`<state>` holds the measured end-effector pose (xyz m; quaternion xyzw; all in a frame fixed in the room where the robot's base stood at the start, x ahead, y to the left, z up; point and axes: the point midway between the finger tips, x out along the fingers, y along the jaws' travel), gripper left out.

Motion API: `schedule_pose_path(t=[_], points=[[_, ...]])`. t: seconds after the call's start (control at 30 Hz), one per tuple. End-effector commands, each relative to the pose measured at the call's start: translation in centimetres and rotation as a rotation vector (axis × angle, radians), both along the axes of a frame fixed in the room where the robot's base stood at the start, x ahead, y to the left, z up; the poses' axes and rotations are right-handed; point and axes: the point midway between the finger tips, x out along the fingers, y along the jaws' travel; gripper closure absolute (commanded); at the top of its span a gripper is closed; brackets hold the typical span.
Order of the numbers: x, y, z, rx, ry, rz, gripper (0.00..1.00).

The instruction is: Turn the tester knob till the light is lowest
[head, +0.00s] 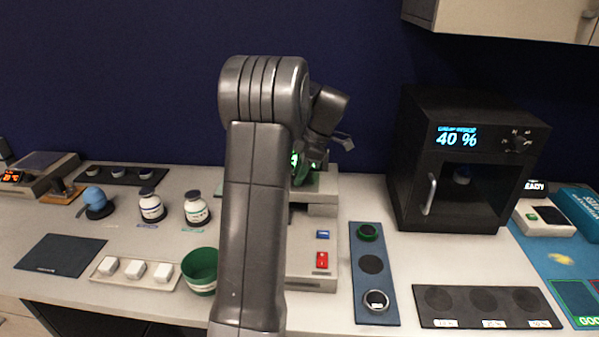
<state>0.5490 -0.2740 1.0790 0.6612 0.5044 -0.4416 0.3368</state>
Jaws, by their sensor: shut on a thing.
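The pale tester (312,272) stands in the middle of the bench, with a blue button (323,235) and a red switch (321,261) on its front. My arm hides its left part. My gripper (308,172) is at the upper back part of the tester, partly behind my arm. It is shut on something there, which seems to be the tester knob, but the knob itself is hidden. Bright green (296,160) shows beside the gripper; I cannot tell whether it is a light or a reading.
A black chamber (407,165) reading 40 % stands at the right. A blue rack (360,297) with round pieces and a black tray (450,318) lie in front. Left are a green cup (200,271), white blocks (134,269), two jars (151,206) and a dark mat (60,254).

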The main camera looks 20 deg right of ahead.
Motion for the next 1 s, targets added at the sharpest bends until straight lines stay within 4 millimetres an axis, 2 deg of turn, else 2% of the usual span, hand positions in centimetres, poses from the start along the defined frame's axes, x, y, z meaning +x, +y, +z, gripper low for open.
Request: schedule_pose_path(t=[0.4, 0.9, 0.93, 1.0], points=[[0.10, -0.04, 0.00, -0.001, 0.000, 0.162, 0.89], [0.11, -0.07, -0.02, -0.002, 0.001, 0.178, 0.89], [0.11, -0.07, -0.02, -0.002, 0.001, 0.178, 0.62], [0.11, -0.06, -0.02, -0.002, 0.001, 0.178, 0.49]])
